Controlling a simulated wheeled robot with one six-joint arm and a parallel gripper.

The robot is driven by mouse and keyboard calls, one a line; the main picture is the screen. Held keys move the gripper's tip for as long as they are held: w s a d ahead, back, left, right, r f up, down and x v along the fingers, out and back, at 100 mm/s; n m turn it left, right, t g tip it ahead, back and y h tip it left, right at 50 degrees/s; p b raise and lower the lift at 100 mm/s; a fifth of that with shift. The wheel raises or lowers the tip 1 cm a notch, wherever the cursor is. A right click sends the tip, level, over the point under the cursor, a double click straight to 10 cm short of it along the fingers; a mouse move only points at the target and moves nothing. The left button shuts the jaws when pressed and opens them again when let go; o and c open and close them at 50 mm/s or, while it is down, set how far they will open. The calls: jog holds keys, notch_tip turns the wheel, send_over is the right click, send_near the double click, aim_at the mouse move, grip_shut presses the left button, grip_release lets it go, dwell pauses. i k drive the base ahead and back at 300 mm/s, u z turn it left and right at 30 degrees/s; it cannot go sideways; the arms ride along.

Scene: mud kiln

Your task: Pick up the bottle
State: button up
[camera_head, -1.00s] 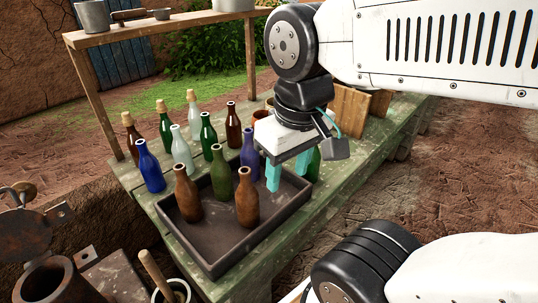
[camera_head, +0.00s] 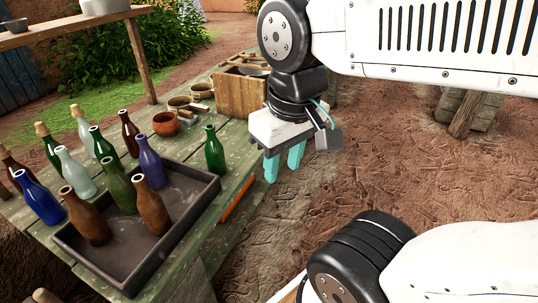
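Several bottles stand on and around a dark tray (camera_head: 186,190) on a green table. A green bottle (camera_head: 214,150) stands upright and apart from the others, just beyond the tray's right end. Two brown bottles (camera_head: 85,217) (camera_head: 150,207) and an olive bottle (camera_head: 119,185) stand in the tray. A purple bottle (camera_head: 150,160) is behind them; its base is hidden. My gripper (camera_head: 283,167) points down with its teal fingers apart and nothing between them. It appears to the right of the green bottle, past the table's right edge in the picture.
Blue (camera_head: 38,198) and pale (camera_head: 75,173) bottles, among others, crowd the left. A clay pot (camera_head: 166,124), bowls and a wooden crate (camera_head: 240,94) are at the back. An orange stick (camera_head: 237,198) lies along the table edge. Bare ground is to the right.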

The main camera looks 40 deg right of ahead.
aim_at(214, 150)
jog(key=z, duration=0.7)
jog(key=k, duration=0.95)
jog(key=z, duration=0.95)
jog(key=i, duration=1.25)
jog(key=u, duration=0.9)
